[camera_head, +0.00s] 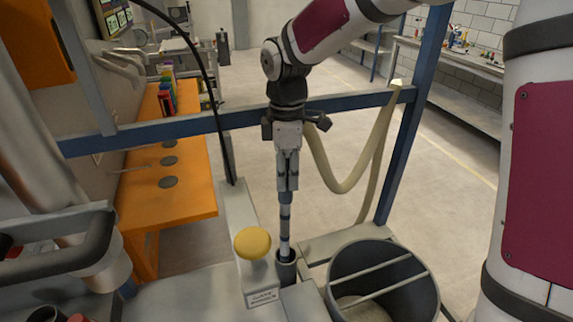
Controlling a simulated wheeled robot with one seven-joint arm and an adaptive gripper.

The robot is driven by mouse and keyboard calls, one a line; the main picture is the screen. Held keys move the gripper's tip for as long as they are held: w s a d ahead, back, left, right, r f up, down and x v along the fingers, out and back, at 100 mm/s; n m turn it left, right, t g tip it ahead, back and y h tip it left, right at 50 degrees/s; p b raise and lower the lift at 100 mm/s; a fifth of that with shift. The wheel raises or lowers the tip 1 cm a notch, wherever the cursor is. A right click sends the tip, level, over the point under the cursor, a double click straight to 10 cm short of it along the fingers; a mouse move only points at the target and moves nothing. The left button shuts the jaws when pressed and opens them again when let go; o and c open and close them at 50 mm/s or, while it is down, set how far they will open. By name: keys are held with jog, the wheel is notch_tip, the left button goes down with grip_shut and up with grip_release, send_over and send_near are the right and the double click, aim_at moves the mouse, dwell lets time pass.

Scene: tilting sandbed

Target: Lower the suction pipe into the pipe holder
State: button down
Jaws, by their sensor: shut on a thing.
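My gripper (288,178) points down near the middle of the view, shut on the suction pipe (285,228). The pipe is upright, a grey tube with dark bands. Its lower end meets the dark, round pipe holder (286,268) on the frame's ledge. The tip is hidden by the holder's rim, and I cannot tell how deep it sits. A beige hose (345,185) loops beside my gripper and hangs from the blue rail.
A yellow mushroom knob (252,243) stands just left of the holder. A grey bucket (383,283) with crossbars is at the right. A blue rail (225,121) runs behind my gripper. An orange bench (165,185) stands at the left. Open floor lies beyond.

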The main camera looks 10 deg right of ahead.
aim_at(287, 185)
jog(key=shift+f, duration=1.6)
jog(key=c, duration=1.2)
grip_release()
notch_tip(287, 185, up, 12)
jog(key=shift+f, duration=0.15)
